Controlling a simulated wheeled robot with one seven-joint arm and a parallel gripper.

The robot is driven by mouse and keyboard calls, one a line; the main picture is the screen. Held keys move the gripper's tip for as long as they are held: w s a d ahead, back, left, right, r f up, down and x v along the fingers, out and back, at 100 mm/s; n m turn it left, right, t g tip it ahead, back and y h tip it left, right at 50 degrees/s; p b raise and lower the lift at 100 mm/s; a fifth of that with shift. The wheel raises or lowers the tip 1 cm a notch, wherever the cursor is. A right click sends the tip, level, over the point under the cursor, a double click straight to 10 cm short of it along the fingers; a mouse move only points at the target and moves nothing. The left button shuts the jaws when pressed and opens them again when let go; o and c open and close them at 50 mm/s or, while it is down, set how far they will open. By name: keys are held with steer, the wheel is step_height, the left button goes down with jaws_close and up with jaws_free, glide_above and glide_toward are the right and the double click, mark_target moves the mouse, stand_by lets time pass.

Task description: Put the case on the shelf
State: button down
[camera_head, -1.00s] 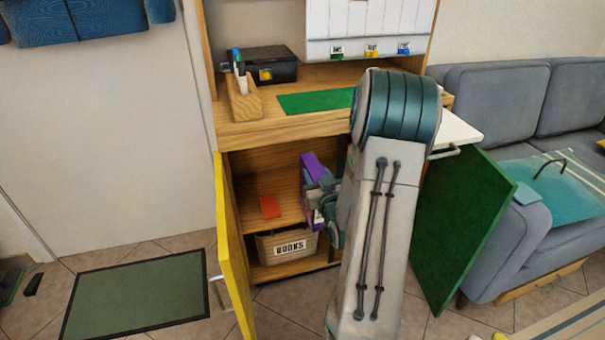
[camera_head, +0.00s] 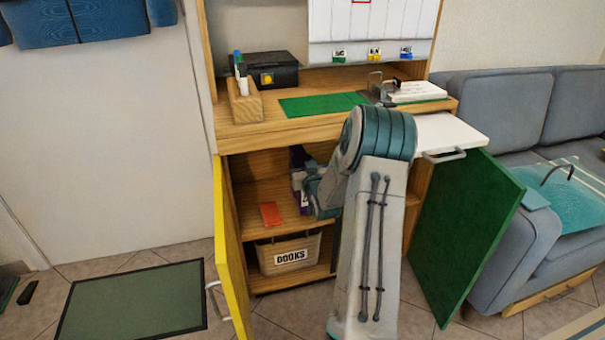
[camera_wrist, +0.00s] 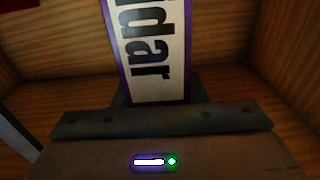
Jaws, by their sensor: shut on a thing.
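The case (camera_head: 297,182) is purple-edged with a pale label, and its lower part shows just left of my gripper in the head view. In the wrist view the case (camera_wrist: 147,45) stands upright in front of my gripper (camera_wrist: 155,103), with large dark letters ending in "dar" on its label. My gripper (camera_head: 310,190) is shut on the case, inside the open cabinet at the level of the upper shelf (camera_head: 250,196). My arm hides the right part of the cabinet, and I cannot tell whether the case touches the shelf.
An orange-red flat item (camera_head: 270,214) lies on the shelf left of the case. The yellow door (camera_head: 231,250) and green door (camera_head: 466,235) stand open on either side. The white drawer (camera_head: 445,133) sticks out above right.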

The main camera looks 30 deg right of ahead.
steer(key=shift+w+f+b, duration=0.2)
steer(key=shift+f+b, duration=0.35)
steer(key=shift+f, duration=1.05)
steer(key=shift+f, duration=0.15)
steer(key=c, duration=0.9)
jaws_free()
steer(key=p+v, duration=0.2)
steer(key=v, duration=1)
steer(key=shift+r, duration=0.25)
